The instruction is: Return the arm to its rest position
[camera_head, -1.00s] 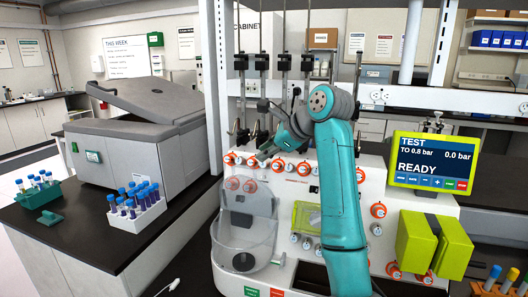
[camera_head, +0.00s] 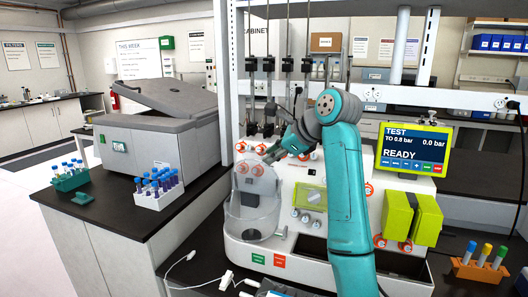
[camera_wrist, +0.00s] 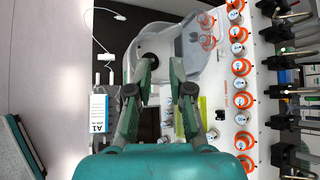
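My gripper (camera_head: 268,155) hangs at the arm's left end, in front of the row of orange-ringed knobs on the white cell processor (camera_head: 283,232). In the wrist view my gripper (camera_wrist: 164,68) shows two fingers spread apart with nothing between them. Beyond them lie the processor's front, a clear cup (camera_wrist: 192,40) and the orange-ringed knobs (camera_wrist: 241,67). Whether a finger touches the panel cannot be told.
The screen (camera_head: 411,152) reads READY, above yellow-green blocks (camera_head: 411,218). Left stand a grey centrifuge (camera_head: 158,135), a white rack of blue-capped tubes (camera_head: 160,199) and a green rack (camera_head: 72,183). An orange tube rack (camera_head: 478,271) is at right. A white cable lies at front.

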